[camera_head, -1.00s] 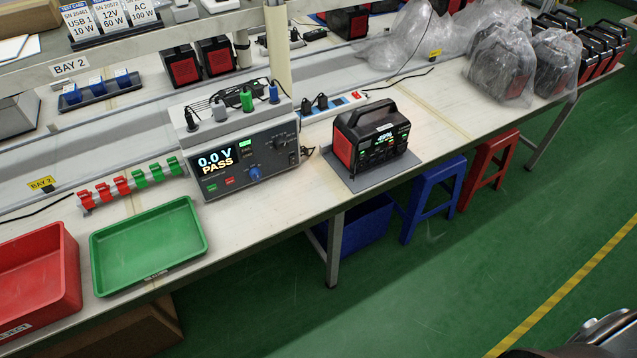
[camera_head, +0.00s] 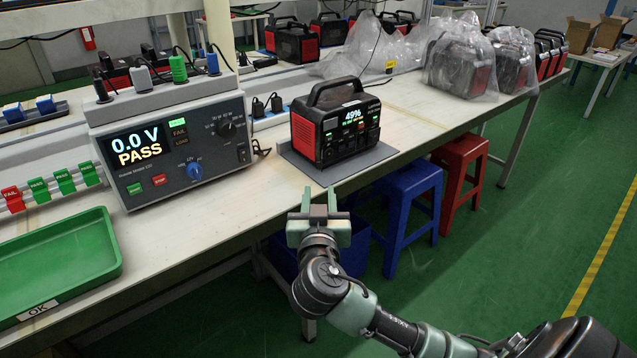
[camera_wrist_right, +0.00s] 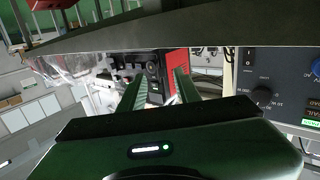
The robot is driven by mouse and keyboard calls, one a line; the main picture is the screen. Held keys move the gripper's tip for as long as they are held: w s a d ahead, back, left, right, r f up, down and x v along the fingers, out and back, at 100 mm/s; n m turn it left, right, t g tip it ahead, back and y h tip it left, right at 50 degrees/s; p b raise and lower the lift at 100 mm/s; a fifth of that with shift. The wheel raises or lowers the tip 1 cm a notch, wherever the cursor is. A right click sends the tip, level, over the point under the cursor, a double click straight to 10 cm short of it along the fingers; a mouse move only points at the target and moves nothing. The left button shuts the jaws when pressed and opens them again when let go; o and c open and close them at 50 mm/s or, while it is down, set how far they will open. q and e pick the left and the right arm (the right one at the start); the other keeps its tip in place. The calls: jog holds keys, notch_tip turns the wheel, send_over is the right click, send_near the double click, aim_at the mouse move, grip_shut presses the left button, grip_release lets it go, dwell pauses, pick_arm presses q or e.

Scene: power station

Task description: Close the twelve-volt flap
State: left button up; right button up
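The power station (camera_head: 336,125), black with red sides and a top handle, stands on a grey mat on the bench. Its lit screen (camera_head: 352,116) reads 49%, with ports and covers below and beside it; the twelve-volt flap is too small to tell apart. My right gripper (camera_head: 319,198) is open and empty, in front of the bench edge and nearer than the station. In the right wrist view the station (camera_wrist_right: 152,75) shows beyond and between my two spread fingers (camera_wrist_right: 158,88), not touched. My left gripper is not in view.
A tester (camera_head: 175,150) reading 0.0 V PASS stands left of the station, with plugs on top. A green tray (camera_head: 60,262) is at the front left. Bagged stations (camera_head: 460,65) are at the back right. Blue (camera_head: 408,195) and red (camera_head: 460,165) stools stand under the bench edge.

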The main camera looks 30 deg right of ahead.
aim_at(319, 165)
jog(key=shift+t, duration=0.3)
jog(key=x, duration=0.2)
jog(key=r+x, duration=0.1)
jog(key=x, duration=0.5)
jog(key=shift+w+r, duration=0.15)
jog(key=shift+r, duration=0.2)
